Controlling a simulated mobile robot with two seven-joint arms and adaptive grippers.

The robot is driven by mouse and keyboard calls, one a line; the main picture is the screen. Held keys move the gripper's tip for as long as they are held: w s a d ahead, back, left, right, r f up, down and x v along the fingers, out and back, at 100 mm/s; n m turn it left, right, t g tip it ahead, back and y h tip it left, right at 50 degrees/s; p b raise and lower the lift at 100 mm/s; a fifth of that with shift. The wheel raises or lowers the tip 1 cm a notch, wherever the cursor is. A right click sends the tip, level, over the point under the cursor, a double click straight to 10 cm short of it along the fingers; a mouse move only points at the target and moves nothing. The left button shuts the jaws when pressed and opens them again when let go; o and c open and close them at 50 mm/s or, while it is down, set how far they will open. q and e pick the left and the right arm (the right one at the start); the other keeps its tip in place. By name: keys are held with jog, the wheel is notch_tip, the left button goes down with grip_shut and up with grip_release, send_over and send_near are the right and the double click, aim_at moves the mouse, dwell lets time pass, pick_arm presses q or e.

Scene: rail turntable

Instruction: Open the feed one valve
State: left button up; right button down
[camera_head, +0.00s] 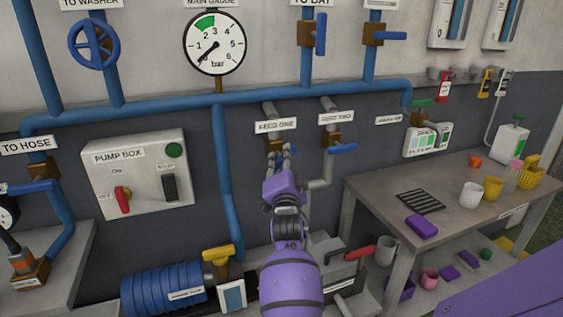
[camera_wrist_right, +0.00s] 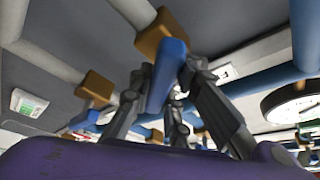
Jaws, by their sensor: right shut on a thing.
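The feed one valve is a brass body (camera_head: 274,146) on a grey pipe, just below the FEED ONE label (camera_head: 276,125) in the head view. My right gripper (camera_head: 281,155) reaches up to it from below and covers most of its lever. In the right wrist view the blue lever (camera_wrist_right: 167,75) lies between the two fingers of my right gripper (camera_wrist_right: 180,80), which is shut on it. The brass body (camera_wrist_right: 160,32) is beside the lever there. The lever's exact angle to the pipe is hard to tell. My left gripper is not in view.
The feed two valve (camera_head: 332,140), with a blue lever pointing right, sits close to the right. A blue vertical pipe (camera_head: 224,185) and the pump box (camera_head: 136,172) are on the left. A table (camera_head: 380,190) with cups stands at the right. A blue pump (camera_head: 165,290) is below.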

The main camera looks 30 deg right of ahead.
jog(key=n+t+y, duration=0.1)
jog(key=n, duration=0.2)
jog(key=n+t, duration=0.1)
jog(key=n, duration=0.2)
jog(key=shift+d+f+y, duration=0.1)
jog(key=shift+y, duration=0.3)
jog(key=shift+n+t+y, duration=0.4)
jog(key=shift+n+y, duration=0.1)
jog(key=shift+n, duration=0.7)
jog(key=shift+n+t+y, duration=0.4)
jog(key=shift+n+y, duration=0.1)
jog(key=shift+n, duration=1.1)
jog(key=c, duration=1.6)
grip_release()
jog(key=shift+c, duration=0.2)
jog(key=v, duration=1.2)
